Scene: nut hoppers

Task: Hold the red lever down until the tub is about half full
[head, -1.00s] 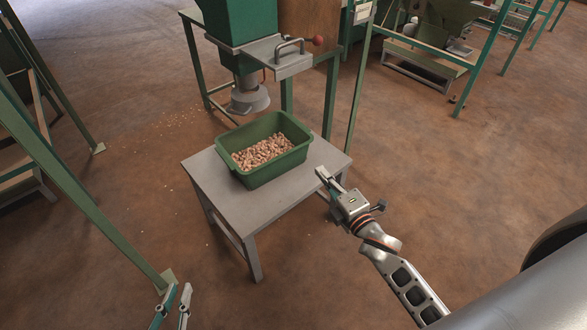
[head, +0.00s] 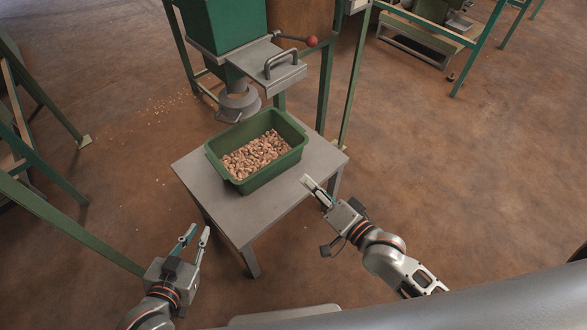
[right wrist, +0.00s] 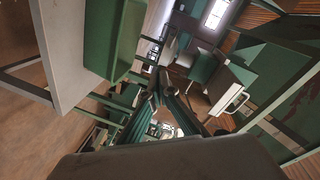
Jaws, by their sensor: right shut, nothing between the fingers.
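The red lever (head: 312,41) is a rod with a red knob on the green hopper (head: 225,22). The green tub (head: 285,163) sits on a grey table (head: 240,208), with a layer of light brown nuts (head: 255,155) across its bottom, well below the rim. My right gripper (head: 305,180) is shut and empty, over the table's right edge, apart from the tub and lever. Its fingers also show in the right wrist view (right wrist: 160,85), with the tub's side (right wrist: 115,35) at upper left. My left gripper (head: 199,229) is open and empty, left of the table.
A grey spout (head: 238,103) hangs beside the tub's far left rim. A grey plate with a bent handle (head: 283,55) juts out below the lever. Green posts (head: 353,80) stand right of the hopper. Spilled nuts (head: 160,110) lie on the floor. The floor at right is open.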

